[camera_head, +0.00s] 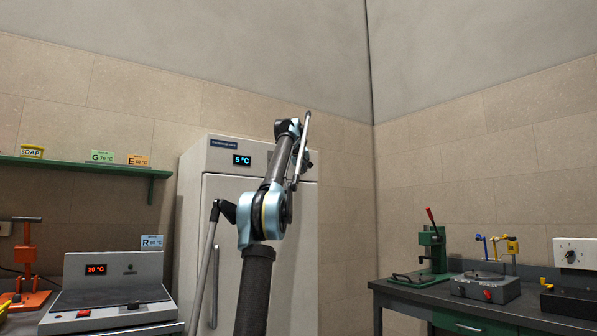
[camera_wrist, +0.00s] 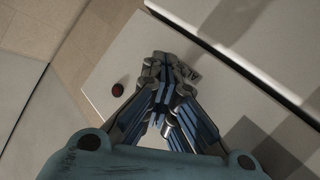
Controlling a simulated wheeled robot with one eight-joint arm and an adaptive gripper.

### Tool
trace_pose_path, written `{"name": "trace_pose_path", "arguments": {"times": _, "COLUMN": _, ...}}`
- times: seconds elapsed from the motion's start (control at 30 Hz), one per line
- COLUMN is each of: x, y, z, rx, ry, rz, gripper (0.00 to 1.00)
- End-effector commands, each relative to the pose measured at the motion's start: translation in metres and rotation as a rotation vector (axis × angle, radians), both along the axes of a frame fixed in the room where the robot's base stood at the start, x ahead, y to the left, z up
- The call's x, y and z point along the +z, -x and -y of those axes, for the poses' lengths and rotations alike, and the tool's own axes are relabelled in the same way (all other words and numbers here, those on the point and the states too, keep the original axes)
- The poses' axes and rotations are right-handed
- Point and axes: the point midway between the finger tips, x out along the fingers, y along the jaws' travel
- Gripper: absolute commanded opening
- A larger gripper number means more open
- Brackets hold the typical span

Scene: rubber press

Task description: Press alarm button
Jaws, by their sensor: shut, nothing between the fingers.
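A small dark red round button (camera_wrist: 118,90) shows in the wrist view on a pale panel, left of my gripper's fingertips. In the head view my arm rises in front of a white cabinet (camera_head: 222,185) with a blue 5 °C display (camera_head: 241,160). The button is not visible there.
A grey heater box (camera_head: 115,275) with a 20 °C display stands at lower left, under a green shelf (camera_head: 85,166). At right a dark bench (camera_head: 430,297) carries a green press (camera_head: 432,248) and other devices. The upper wall is bare.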

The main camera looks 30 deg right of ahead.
Motion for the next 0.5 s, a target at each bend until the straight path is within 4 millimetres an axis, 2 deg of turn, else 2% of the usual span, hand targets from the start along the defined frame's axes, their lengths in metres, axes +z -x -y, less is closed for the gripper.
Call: {"name": "trace_pose_path", "arguments": {"times": 0.5, "x": 0.000, "y": 0.022, "z": 0.002, "rx": -0.001, "ry": 0.000, "rz": -0.001, "gripper": 0.00}}
